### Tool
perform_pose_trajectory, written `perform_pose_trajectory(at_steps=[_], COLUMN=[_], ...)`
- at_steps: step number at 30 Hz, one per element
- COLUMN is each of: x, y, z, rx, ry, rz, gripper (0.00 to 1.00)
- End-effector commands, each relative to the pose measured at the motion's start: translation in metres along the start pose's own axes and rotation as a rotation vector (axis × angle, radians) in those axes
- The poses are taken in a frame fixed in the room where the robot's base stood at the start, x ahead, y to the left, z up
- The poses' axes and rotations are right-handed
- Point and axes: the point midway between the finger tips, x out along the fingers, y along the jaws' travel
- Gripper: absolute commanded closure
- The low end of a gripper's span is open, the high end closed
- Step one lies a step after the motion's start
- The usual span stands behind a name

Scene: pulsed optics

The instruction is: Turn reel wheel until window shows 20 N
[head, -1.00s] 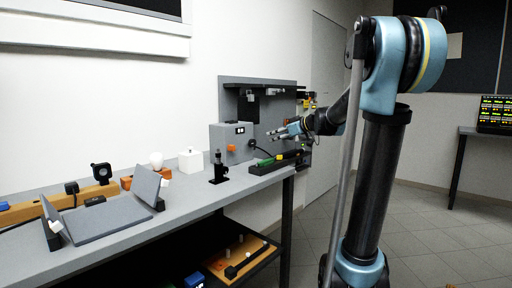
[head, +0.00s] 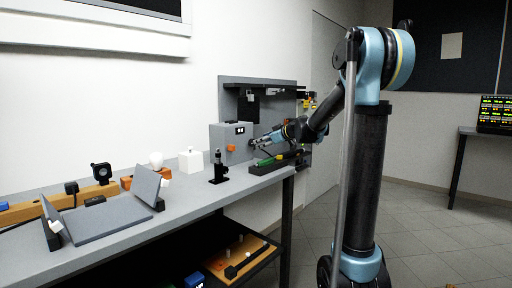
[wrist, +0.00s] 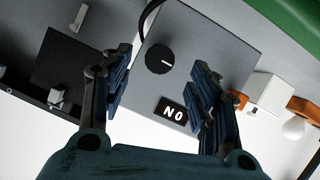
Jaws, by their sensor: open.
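The reel wheel appears as a round black knob (wrist: 159,59) with a white mark, on a grey box (wrist: 218,40). In the wrist view, a small black window (wrist: 172,113) beside it shows "N" and "0" upside down, so it seems to read 0 N; the right finger is close to its edge and may hide part. My gripper (wrist: 160,76) is open and empty, its fingers to either side of the knob in the picture; I see no contact. In the head view, my gripper (head: 259,141) is at the right side of the grey box (head: 222,136).
A black tray (head: 262,169) with a green item lies below my gripper on the bench (head: 185,192). A grey back panel (head: 270,106) stands behind. A white cube (head: 190,161) and a black post mount (head: 218,170) stand left of the box. A cable runs near the knob.

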Motion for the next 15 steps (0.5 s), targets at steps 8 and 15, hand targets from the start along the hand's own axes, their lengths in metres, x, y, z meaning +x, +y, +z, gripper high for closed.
perform_pose_trajectory(at_steps=[8,15], x=[0.041,0.060], y=[-0.001,-0.001], z=[0.000,0.000], rx=[-0.001,0.000], ry=[0.001,0.000], rz=[-0.002,-0.001], gripper=[0.45,0.45])
